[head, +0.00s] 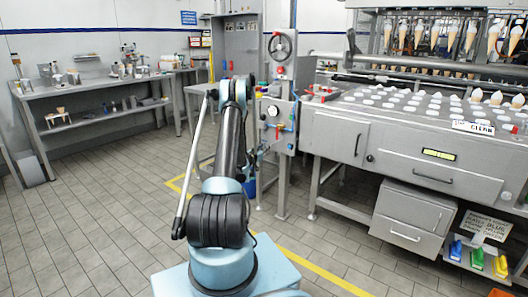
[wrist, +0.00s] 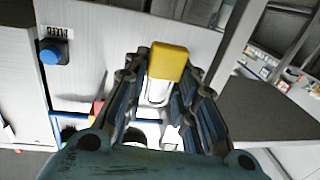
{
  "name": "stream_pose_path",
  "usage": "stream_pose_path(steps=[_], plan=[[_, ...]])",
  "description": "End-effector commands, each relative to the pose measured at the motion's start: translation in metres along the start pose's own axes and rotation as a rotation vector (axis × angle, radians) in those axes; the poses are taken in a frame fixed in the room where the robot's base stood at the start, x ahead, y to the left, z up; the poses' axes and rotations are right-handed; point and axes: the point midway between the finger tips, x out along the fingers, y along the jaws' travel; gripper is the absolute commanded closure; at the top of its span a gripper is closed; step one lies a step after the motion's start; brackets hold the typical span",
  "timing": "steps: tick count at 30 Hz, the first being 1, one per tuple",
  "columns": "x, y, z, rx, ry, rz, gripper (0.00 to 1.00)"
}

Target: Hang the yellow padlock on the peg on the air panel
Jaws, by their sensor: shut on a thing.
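The yellow padlock (wrist: 168,61) is in the wrist view, between the fingertips of my gripper (wrist: 167,75). My gripper is shut on it. Its pale shackle (wrist: 158,93) shows on the side nearer the palm. The air panel (head: 281,122) is the grey plate with a round gauge in the head view, just beyond my arm. A pale panel face (wrist: 98,35) also lies behind the padlock in the wrist view. I cannot make out the peg in either view. My gripper is hidden behind my arm in the head view, so its gap to the panel is unclear.
A blue button (wrist: 53,53) stands out at the left in the wrist view. The cone machine (head: 420,135) stands close on the right. The bench (head: 85,110) is at the left, with open floor before it.

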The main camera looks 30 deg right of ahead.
Motion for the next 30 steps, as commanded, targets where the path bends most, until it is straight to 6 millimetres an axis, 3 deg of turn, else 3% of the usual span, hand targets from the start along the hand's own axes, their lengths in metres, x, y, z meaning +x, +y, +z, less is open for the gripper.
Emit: stream_pose_path(steps=[30], plan=[[0.046,0.002,0.005,0.000,0.000,-0.005,1.00]])
